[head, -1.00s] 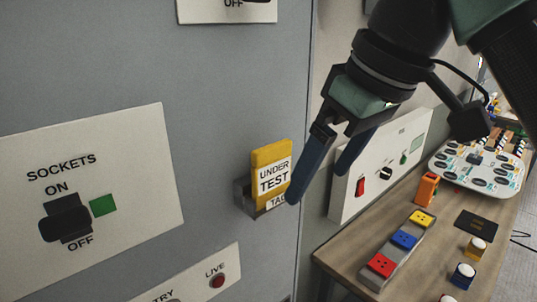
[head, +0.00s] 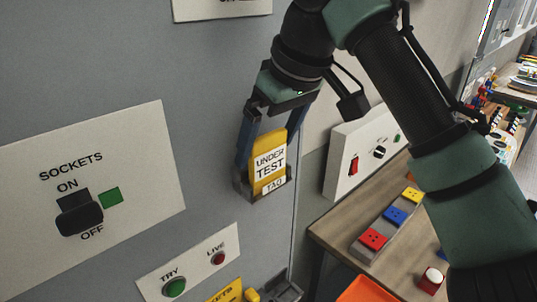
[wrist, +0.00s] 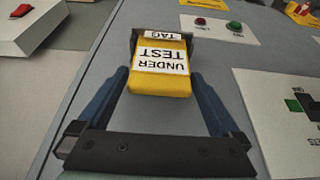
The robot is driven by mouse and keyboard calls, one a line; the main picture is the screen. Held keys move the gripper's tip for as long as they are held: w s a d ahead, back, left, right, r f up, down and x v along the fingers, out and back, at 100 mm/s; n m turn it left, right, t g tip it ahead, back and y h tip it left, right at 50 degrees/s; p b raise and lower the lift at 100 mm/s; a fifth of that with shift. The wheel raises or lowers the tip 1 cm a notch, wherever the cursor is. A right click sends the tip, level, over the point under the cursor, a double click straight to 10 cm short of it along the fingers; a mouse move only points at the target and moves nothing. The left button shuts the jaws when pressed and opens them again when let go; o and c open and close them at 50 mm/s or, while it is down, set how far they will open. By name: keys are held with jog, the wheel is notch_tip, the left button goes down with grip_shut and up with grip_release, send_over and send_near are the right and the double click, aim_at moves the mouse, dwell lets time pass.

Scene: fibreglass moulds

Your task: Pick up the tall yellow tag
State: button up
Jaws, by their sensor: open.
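My gripper (head: 262,160) is open, with one finger on either side of the tag. A gap shows between the tag and each finger in the wrist view. The right finger is partly hidden behind the tag in the head view.
A SOCKETS switch plate (head: 130,130) is left of the tag. A TRY/LIVE button plate (head: 190,262) is below. To the right are a white box with a red switch (head: 345,165) and a wooden bench (head: 335,235) with coloured blocks.

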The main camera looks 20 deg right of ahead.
jog(key=shift+c, duration=0.2)
jog(key=c, duration=1)
jog(key=shift+r, duration=0.1)
